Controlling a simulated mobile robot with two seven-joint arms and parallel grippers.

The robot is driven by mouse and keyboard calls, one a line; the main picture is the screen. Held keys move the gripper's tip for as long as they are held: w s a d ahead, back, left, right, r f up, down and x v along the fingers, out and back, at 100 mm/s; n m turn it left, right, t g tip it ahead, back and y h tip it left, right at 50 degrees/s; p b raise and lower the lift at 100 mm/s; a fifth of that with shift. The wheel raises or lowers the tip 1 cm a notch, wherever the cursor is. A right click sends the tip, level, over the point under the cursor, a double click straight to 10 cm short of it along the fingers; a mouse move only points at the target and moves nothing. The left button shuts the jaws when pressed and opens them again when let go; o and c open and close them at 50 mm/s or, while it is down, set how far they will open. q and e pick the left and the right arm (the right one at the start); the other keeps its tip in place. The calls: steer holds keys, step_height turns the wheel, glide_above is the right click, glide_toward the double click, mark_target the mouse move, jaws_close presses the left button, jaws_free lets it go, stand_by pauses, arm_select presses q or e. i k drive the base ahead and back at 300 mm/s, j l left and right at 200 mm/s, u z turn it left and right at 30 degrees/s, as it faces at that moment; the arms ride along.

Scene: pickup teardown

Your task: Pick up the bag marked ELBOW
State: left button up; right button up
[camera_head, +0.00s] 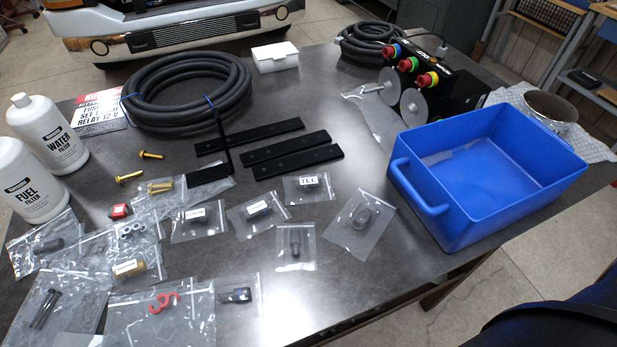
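Several clear zip bags with small parts lie on the dark table. One bag's label reads TEE (310,187). A bag with a black fitting and a small white label (197,222) lies left of centre. Another bag with a black fitting and a white label (258,211) lies between these two. A bag with a brass fitting and a white label (130,268) lies at the lower left. The lettering on these three labels is too small to read, so I cannot tell which bag is marked ELBOW. Neither gripper is in view.
A blue bin (485,170) stands empty at the right edge. White filter bottles (48,130) stand at the left. A coiled black hose (188,90), flat black bars (290,154) and a control box (440,85) lie farther back. Bare table (350,280) is free at lower centre right.

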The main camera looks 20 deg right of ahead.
mark_target(189, 222)
steer(key=k+z, duration=0.55)
steer(key=z, duration=0.15)
steer(key=k+z, duration=0.35)
steer(key=i+l, duration=0.05)
